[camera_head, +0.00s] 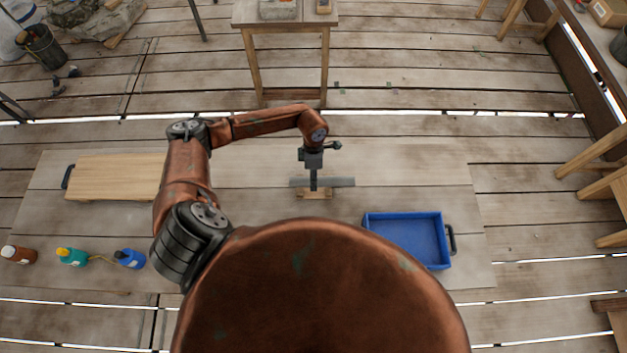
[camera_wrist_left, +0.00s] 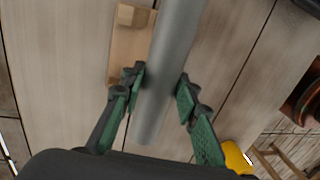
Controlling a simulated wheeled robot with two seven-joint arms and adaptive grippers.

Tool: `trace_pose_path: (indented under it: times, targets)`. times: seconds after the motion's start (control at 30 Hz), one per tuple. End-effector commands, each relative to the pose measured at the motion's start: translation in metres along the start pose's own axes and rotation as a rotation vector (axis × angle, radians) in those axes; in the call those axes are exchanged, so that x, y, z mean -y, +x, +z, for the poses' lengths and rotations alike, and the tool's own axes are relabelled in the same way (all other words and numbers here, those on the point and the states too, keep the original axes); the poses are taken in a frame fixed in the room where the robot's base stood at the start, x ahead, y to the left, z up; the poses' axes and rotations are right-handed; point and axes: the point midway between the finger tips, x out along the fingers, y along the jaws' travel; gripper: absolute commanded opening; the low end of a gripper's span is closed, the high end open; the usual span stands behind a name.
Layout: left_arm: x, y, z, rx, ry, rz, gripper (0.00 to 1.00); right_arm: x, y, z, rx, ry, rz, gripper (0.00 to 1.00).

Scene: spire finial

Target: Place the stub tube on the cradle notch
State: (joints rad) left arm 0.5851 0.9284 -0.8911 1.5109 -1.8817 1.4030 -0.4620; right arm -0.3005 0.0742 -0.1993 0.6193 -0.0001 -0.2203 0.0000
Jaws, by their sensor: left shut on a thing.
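The stub tube (camera_head: 342,182) is a grey cylinder lying crosswise on the left-right line in the head view. It also runs lengthwise through the left wrist view (camera_wrist_left: 176,35). My left gripper (camera_head: 314,187) points down at the tube's middle, and its green-padded fingers (camera_wrist_left: 161,82) are shut on the tube. The wooden cradle (camera_head: 315,195) shows just below the tube in the head view. In the left wrist view the cradle (camera_wrist_left: 126,48) has a raised block and is partly covered by the tube. The notch is hidden, and I cannot tell whether the tube touches the cradle. My right gripper is not in view.
A blue tray (camera_head: 405,238) stands at the right of the work surface and a wooden board (camera_head: 115,177) at the left. The surface beside the cradle is clear. A small table (camera_head: 285,20) stands farther back.

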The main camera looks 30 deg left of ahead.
Motion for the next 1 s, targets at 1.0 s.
trace_pose_path:
  times: [1.0]
  targets:
    - [-0.023,0.045,0.000,0.000,0.001,-0.001,0.38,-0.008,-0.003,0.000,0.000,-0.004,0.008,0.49]
